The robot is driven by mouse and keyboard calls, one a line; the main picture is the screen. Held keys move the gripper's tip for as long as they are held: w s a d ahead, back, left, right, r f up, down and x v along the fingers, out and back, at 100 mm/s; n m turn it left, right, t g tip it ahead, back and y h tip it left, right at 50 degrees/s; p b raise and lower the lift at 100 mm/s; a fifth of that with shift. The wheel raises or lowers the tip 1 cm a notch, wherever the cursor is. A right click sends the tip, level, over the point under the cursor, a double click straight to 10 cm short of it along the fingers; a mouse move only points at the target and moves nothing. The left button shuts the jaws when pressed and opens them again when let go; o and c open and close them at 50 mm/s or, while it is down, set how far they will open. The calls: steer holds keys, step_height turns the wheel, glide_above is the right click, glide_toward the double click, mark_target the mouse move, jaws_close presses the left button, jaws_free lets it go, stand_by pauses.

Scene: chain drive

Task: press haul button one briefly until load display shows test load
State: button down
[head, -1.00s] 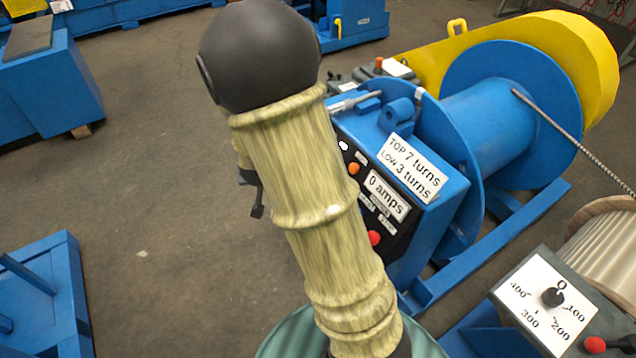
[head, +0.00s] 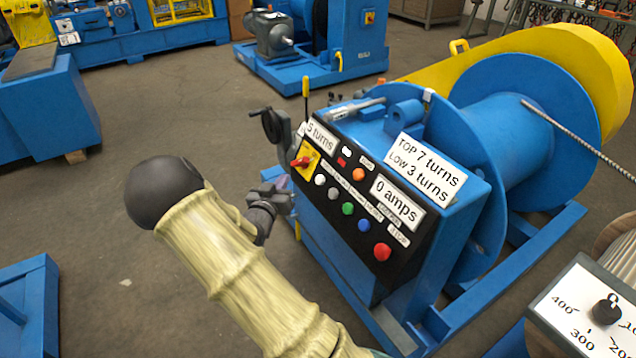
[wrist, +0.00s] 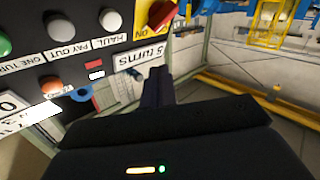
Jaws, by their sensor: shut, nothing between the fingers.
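A blue control box (head: 447,245) has a black panel facing left. The white haul button (head: 320,180) is near its left end; it also shows in the wrist view (wrist: 110,19) beside its HAUL label. A grey pay out button (head: 334,193) and a green button (head: 348,209) follow. One plate reads 0 amps (head: 397,203) and another reads 5 turns (head: 320,135); I see no display marked load. My gripper (head: 284,190) is shut and empty, just left of the panel. In the wrist view its fingers (wrist: 156,85) point toward the 5 turns plate, apart from the haul button.
Orange (head: 358,174), blue (head: 364,225) and red (head: 382,252) buttons share the panel. A blue winch drum (head: 490,125) stands behind. Open floor lies left.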

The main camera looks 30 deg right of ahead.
steer(key=shift+f, duration=0.1)
steer(key=b, duration=0.5)
glide_toward(317, 176)
steer(key=shift+w+d+r, duration=0.1)
steer(key=shift+w+d, duration=0.4)
steer(key=shift+w, duration=0.25)
steer(key=shift+w+d+r, duration=0.1)
steer(key=shift+w+d, duration=0.4)
steer(key=shift+w, duration=0.25)
steer(key=shift+w+d+r, duration=0.1)
steer(key=shift+w+d, duration=0.4)
steer(key=shift+w, duration=0.25)
steer(key=shift+d+f, duration=0.1)
steer(key=shift+f, duration=0.05)
steer(key=shift+d+f, duration=0.1)
steer(key=shift+d, duration=0.2)
steer(key=shift+d+f, duration=0.2)
steer(key=shift+d, duration=0.25)
stand_by(1.1)
steer(key=shift+a+r, duration=0.4)
steer(key=shift+a, duration=0.45)
